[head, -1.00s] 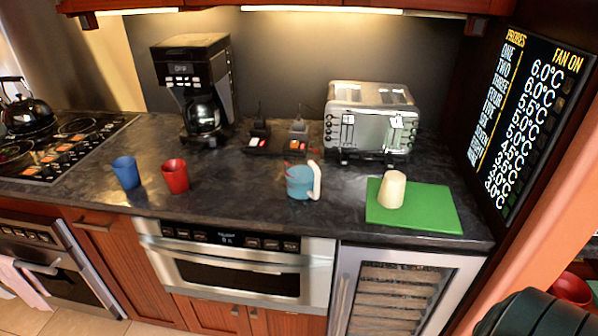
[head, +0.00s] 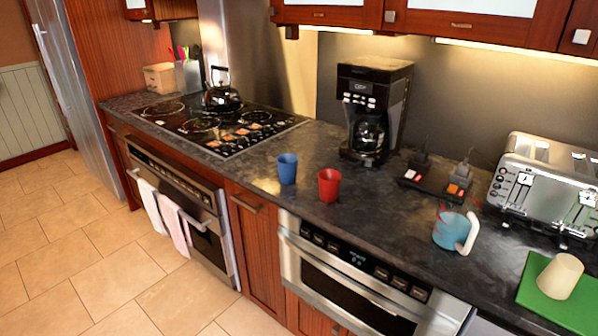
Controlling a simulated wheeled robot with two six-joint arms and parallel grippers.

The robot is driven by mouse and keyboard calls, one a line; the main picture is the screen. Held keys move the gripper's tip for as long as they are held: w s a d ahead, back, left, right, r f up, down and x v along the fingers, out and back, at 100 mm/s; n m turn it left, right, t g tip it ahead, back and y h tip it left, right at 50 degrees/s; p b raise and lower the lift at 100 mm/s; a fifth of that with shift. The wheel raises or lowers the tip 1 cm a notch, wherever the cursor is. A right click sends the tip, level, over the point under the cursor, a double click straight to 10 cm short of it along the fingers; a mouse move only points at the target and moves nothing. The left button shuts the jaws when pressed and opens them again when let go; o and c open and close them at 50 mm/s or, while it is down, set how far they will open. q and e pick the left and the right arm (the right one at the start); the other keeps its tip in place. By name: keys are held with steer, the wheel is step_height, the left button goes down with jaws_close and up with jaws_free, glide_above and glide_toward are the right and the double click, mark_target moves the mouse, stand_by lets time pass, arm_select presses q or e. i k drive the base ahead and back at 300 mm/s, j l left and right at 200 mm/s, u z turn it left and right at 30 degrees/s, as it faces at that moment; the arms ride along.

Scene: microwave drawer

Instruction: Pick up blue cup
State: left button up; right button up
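The blue cup (head: 287,168) stands upright on the dark countertop (head: 250,182), near its front edge and to the left of the red cup (head: 329,185). A small gap separates the two cups. A light blue mug or pitcher with a white handle (head: 452,231) stands farther right on the counter. Neither of my grippers shows in the head view, so their state is hidden.
A coffee maker (head: 374,110) stands behind the cups. A stove with a black kettle (head: 222,92) is to the left. A toaster (head: 548,185), a green board (head: 535,292) and a cream cup (head: 560,275) are at right. The tiled floor (head: 110,255) at left is clear.

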mark_target(288, 170)
steer(key=i+j, duration=0.3)
steer(key=j, duration=0.15)
steer(key=i+j+z, duration=0.15)
steer(key=i+j, duration=0.15)
steer(key=j, duration=0.15)
